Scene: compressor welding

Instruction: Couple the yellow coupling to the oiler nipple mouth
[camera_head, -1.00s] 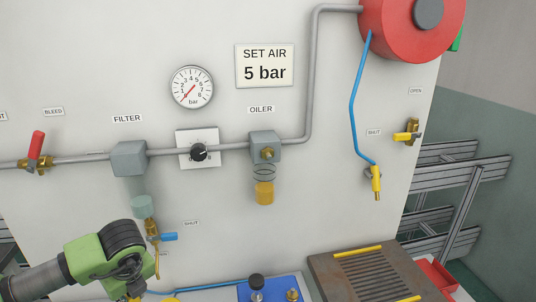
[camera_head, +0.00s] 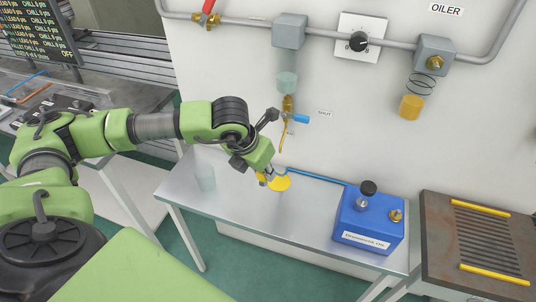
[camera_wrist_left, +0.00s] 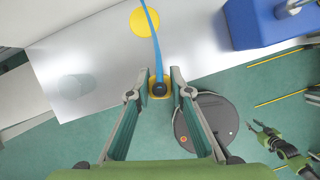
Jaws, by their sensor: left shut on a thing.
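The yellow coupling (camera_wrist_left: 160,86) is between the fingertips of my left gripper (camera_wrist_left: 159,88) in the left wrist view, with the blue hose (camera_wrist_left: 152,35) running away from it. In the head view my left gripper (camera_head: 267,178) is shut on it above the metal table, and its fingers mostly hide the coupling. The grey oiler (camera_head: 434,55) hangs on the pipe at upper right, with a brass nipple mouth (camera_head: 433,59) on its front and an amber bowl (camera_head: 411,107) below. The gripper is well apart from it. My right gripper (camera_wrist_left: 264,134) shows small in the left wrist view, fingers apart.
A yellow disc (camera_head: 280,183) lies on the metal table (camera_head: 225,222). The hose leads to a blue oil unit (camera_head: 368,222) on the right. A brass valve with a blue handle (camera_head: 301,118) hangs below the filter (camera_head: 289,32). A slatted bench (camera_head: 485,237) stands farther right.

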